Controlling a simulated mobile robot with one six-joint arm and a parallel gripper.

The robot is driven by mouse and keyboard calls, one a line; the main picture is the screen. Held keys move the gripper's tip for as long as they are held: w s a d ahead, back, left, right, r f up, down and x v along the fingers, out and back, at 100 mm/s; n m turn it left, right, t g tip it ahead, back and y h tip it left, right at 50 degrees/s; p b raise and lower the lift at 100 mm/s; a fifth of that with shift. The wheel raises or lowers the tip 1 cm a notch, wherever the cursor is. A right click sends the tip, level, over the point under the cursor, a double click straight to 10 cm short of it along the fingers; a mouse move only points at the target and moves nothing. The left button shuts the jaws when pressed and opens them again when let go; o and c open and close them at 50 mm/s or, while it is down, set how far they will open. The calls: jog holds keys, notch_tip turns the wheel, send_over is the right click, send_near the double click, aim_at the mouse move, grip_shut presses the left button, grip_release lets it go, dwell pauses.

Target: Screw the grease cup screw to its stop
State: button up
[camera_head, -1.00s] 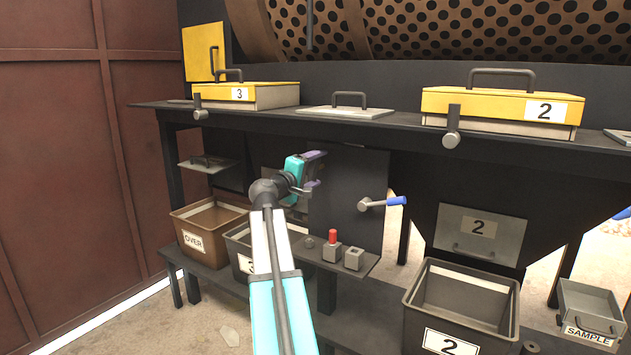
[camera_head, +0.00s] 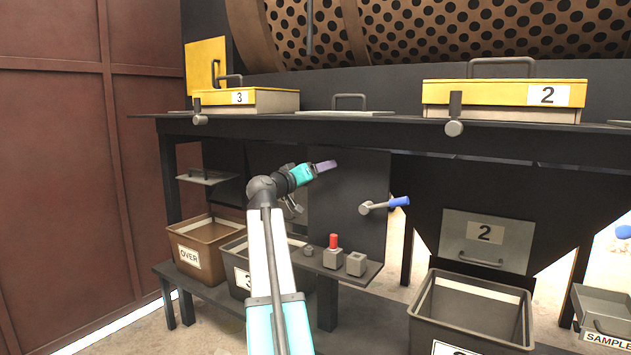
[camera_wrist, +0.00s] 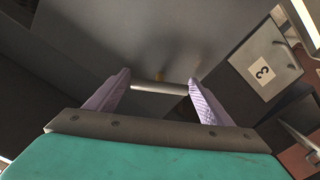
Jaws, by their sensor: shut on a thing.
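My gripper (camera_head: 325,166) is at the dark panel under the bench in the head view, purple fingers pointing right and slightly up. In the wrist view its fingers (camera_wrist: 158,88) are shut on the ends of a short grey bar, which I take to be the crosswise handle of the grease cup screw (camera_wrist: 158,87). A small brass-coloured part shows just behind the bar, against a grey surface. The screw's thread and depth are hidden. In the head view the screw cannot be made out behind the fingers.
A blue-handled lever (camera_head: 385,204) sticks out right of my gripper. Below, a small shelf (camera_head: 372,274) carries a red-topped block (camera_head: 333,254) and a grey block (camera_head: 356,264). The bench top (camera_head: 400,121) overhangs above. Bins stand below, including the OVER bin (camera_head: 212,258).

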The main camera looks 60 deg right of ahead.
jog(key=shift+r, duration=0.15)
dwell(0.3)
jog(key=o, duration=1)
jog(key=shift+c, duration=0.2)
jog(key=shift+o, duration=0.4)
jog(key=a+p, duration=0.2)
jog(key=a, duration=1.1)
jog(key=shift+a+p, duration=0.3)
jog(key=shift+a, duration=0.1)
